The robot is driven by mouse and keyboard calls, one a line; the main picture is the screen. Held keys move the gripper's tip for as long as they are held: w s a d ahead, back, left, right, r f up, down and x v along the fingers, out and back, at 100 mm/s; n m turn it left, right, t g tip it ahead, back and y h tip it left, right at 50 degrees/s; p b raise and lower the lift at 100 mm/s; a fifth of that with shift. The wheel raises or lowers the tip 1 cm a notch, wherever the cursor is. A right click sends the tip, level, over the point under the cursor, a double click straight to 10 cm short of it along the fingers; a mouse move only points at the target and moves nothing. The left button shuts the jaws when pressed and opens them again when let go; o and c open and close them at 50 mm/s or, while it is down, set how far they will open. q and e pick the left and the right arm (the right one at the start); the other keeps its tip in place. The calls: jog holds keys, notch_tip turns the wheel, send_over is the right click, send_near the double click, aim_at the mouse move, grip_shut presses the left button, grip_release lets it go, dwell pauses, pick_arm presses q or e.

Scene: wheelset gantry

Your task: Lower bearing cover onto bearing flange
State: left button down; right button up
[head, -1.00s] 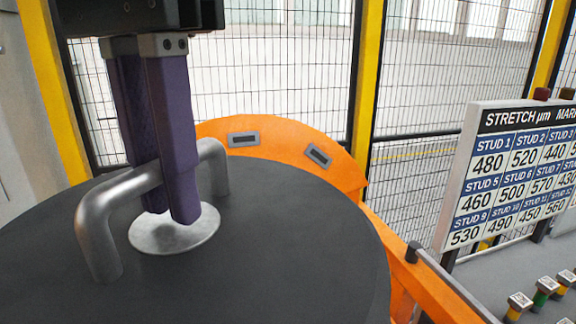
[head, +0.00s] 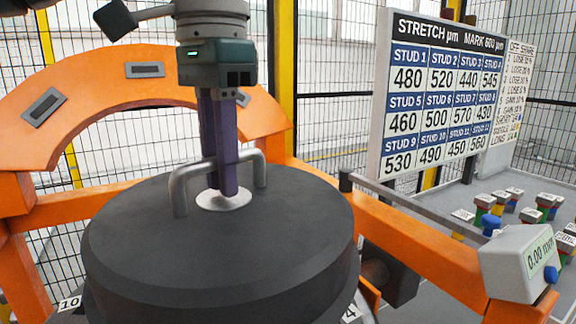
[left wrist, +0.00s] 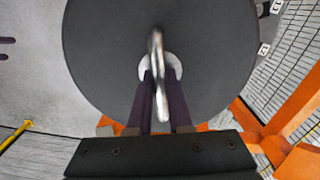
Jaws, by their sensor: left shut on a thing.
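The bearing cover (head: 260,240) is a large dark grey round lid with a bevelled edge and a bent silver handle (head: 181,190) on top. My left gripper (head: 220,188) has purple fingers and is shut on the handle above a pale round disc at the cover's middle. In the left wrist view the cover (left wrist: 100,60) fills the upper middle, and the fingers (left wrist: 160,112) sit on both sides of the handle. The bearing flange cannot be made out; the cover hides what lies beneath it. My right gripper is not in view.
An orange gantry frame (head: 60,95) curves behind the cover, with an orange beam (head: 430,240) on the right. A stud chart (head: 440,95) stands behind a bench with several coloured studs. A gauge box (head: 525,262) reads 0.00 mm. Small number tags (head: 69,303) show at the cover's lower edge.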

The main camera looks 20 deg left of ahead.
pick_arm(q)
jog(key=w+a+f+m, duration=0.4)
jog(key=shift+p, duration=0.35)
jog(key=a+f+m+p, duration=0.1)
jog(key=a+f+m, duration=0.3)
jog(key=a+m, duration=0.1)
jog(key=shift+w+a, duration=0.3)
notch_tip(320, 180, down, 6)
jog(key=b, duration=0.4)
jog(key=shift+r+b, duration=0.1)
jog(key=shift+b, duration=0.2)
jog(key=shift+a, duration=0.1)
dwell(0.9)
jog(key=shift+f+b, duration=3.15)
jog(key=shift+f, duration=0.35)
